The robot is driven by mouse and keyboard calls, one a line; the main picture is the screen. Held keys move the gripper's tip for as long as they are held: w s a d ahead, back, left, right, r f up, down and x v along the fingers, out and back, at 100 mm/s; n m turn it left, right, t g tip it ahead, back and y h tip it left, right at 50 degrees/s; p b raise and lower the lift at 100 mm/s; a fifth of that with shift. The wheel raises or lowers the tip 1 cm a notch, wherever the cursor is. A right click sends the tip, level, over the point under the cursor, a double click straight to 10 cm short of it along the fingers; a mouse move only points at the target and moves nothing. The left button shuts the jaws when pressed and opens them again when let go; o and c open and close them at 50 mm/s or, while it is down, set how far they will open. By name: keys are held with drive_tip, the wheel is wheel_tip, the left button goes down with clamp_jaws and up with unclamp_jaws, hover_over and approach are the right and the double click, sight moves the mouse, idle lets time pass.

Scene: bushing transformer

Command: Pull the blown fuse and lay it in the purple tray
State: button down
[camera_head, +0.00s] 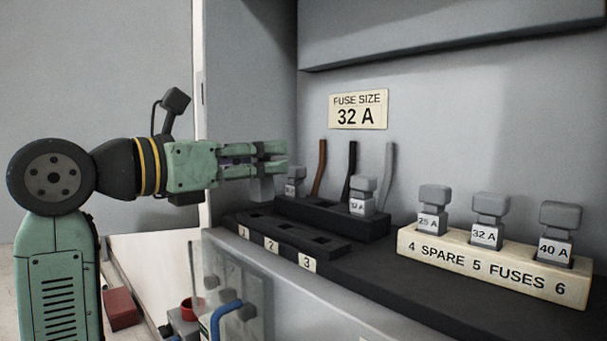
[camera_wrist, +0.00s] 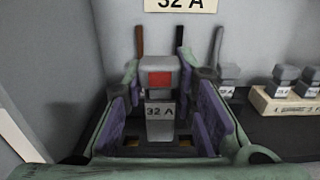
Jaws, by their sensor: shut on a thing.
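My gripper (camera_head: 272,160) is shut on a grey fuse (camera_head: 262,189), which hangs below the fingertips in the head view. In the wrist view the fuse (camera_wrist: 160,108) is upright between the purple-lined fingers, with a red window above its "32 A" label. It appears in front of the rear fuse block (camera_head: 340,219); whether its foot touches anything is unclear. Two other grey fuses are at that block, one behind my gripper (camera_head: 294,183) and one to the right (camera_head: 362,196). I see no purple tray in either view.
A black strip (camera_head: 290,233) with empty slots numbered 1 to 3 lies in front. A cream spare rack (camera_head: 490,268) holds 25 A, 32 A and 40 A fuses at right. A "FUSE SIZE 32 A" sign (camera_head: 358,110) is on the back wall. Brown, black and grey wires rise behind.

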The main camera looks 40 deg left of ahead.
drive_tip(key=s+a+r+p, duration=0.2)
drive_tip(key=s+r+p, duration=0.1)
drive_tip(key=s+r, duration=0.2)
drive_tip(key=shift+s+a, duration=0.2)
drive_tip(key=shift+a, duration=0.05)
idle(0.3)
